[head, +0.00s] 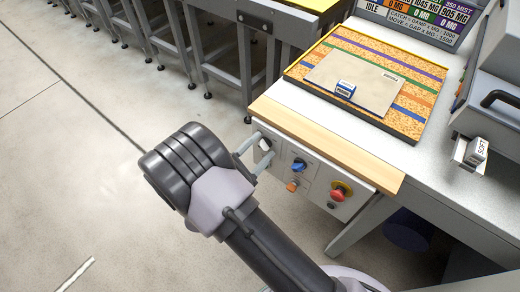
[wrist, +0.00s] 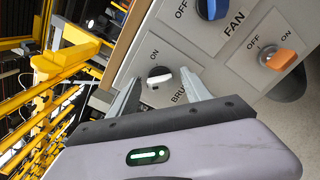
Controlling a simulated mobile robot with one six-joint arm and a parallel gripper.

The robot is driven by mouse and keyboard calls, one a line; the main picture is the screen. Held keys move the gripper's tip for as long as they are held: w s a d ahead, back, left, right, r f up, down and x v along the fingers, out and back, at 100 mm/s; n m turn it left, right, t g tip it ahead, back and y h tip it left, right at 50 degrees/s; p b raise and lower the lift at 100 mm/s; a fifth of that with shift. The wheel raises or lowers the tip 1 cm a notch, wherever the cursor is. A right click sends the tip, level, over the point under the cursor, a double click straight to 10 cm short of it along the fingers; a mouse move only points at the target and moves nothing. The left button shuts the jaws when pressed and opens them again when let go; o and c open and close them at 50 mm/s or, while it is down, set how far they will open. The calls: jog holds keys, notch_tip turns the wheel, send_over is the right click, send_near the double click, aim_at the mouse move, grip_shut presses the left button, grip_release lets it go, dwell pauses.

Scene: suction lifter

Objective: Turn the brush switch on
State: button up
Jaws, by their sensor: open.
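The brush switch (wrist: 159,77) is a small black and white knob on a grey plate, with "ON" printed above it in the wrist view. A label starting "BRU" below it is partly covered. In the head view the white of the knob (head: 265,144) shows on the front panel. My gripper (head: 257,155) is open at the panel. In the wrist view my gripper (wrist: 160,75) has one finger on each side of the knob, with gaps visible. The knob's "OFF" mark is hidden, and I cannot tell its exact setting.
The blue fan switch (wrist: 212,8) and an orange switch (wrist: 278,60) sit close to the right. A red emergency button (head: 337,194) is further right on the panel. A wooden edge (head: 325,142) overhangs the panel. Open floor (head: 70,170) lies to the left.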

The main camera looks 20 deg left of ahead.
grip_shut()
jog(key=shift+m, duration=0.3)
jog(key=m, duration=0.3)
jog(key=shift+m+p, duration=0.3)
jog(key=shift+m, duration=0.1)
jog(key=m, duration=0.4)
jog(key=shift+f+m, duration=0.15)
jog(key=shift+m, duration=0.15)
jog(key=m+b, duration=0.1)
jog(key=m, duration=0.3)
jog(key=shift+m+b, duration=0.45)
jog(key=shift+m, duration=1.95)
